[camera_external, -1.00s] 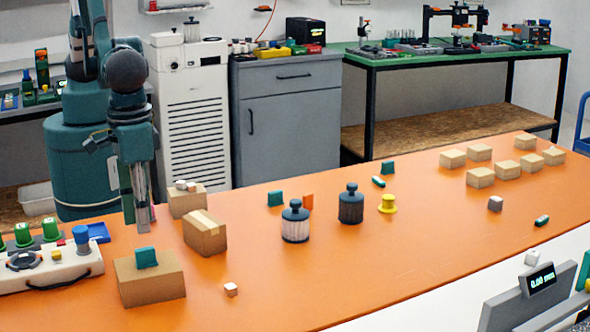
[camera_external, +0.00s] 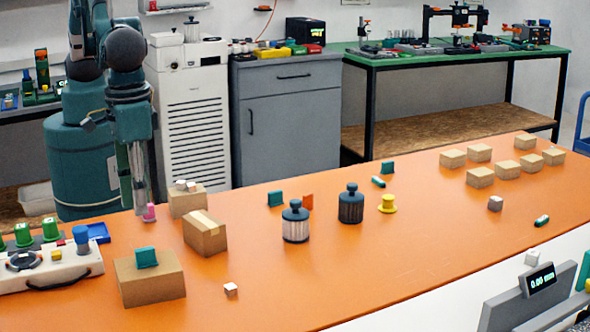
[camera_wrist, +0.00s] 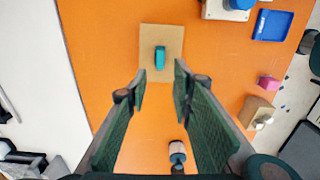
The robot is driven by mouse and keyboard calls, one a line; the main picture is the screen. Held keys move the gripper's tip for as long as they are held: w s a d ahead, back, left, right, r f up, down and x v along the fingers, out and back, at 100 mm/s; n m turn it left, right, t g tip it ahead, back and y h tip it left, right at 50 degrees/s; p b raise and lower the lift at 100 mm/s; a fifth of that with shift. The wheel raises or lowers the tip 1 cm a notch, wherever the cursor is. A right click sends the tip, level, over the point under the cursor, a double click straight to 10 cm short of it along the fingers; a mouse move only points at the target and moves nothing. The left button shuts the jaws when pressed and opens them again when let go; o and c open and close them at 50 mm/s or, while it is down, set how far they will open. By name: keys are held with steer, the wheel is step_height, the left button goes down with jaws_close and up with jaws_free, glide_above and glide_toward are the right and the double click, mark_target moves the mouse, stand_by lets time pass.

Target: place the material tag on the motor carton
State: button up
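A teal tag-like block (camera_external: 146,257) stands on top of a brown carton (camera_external: 155,288) at the front left of the orange table. In the wrist view the teal block (camera_wrist: 160,57) lies near the middle of the carton's top (camera_wrist: 149,35). Which carton is the motor carton cannot be told from any marking. My gripper (camera_external: 141,208) hangs behind this carton in the external view. In the wrist view my gripper (camera_wrist: 160,78) has its fingers apart, with nothing between them; the carton and block show beyond the tips, not touching them.
A taped carton (camera_external: 205,232) and a carton with small pale cubes (camera_external: 187,203) stand close by. A pink piece (camera_external: 149,212) is beside my fingers. A control box (camera_external: 45,268) stands left. Two lidded jars (camera_external: 296,222) (camera_external: 351,204) stand mid-table. The front centre is largely clear.

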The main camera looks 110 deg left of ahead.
steer(key=shift+a, duration=0.1)
steer(key=a+r+m+t, duration=0.1)
steer(key=a+r, duration=0.5)
steer(key=a, duration=0.4)
steer(key=a+r+m+t+h, duration=0.15)
steer(key=a+r, duration=0.35)
steer(key=a, duration=0.6)
steer(key=a+r+m+t, duration=0.1)
steer(key=a+r+m, duration=0.1)
steer(key=a+r, duration=0.6)
steer(key=s+a+m+t, duration=0.1)
steer(key=s+a, duration=0.4)
steer(key=a, duration=0.4)
steer(key=s+a+m+t+y, duration=0.1)
steer(key=s+a+m, duration=0.1)
steer(key=s+a, duration=0.3)
steer(key=s+a+m+t, duration=0.1)
steer(key=s+a, duration=0.4)
steer(key=a, duration=0.8)
steer(key=shift+s+a+f+t, duration=0.2)
steer(key=shift+s+t, duration=0.15)
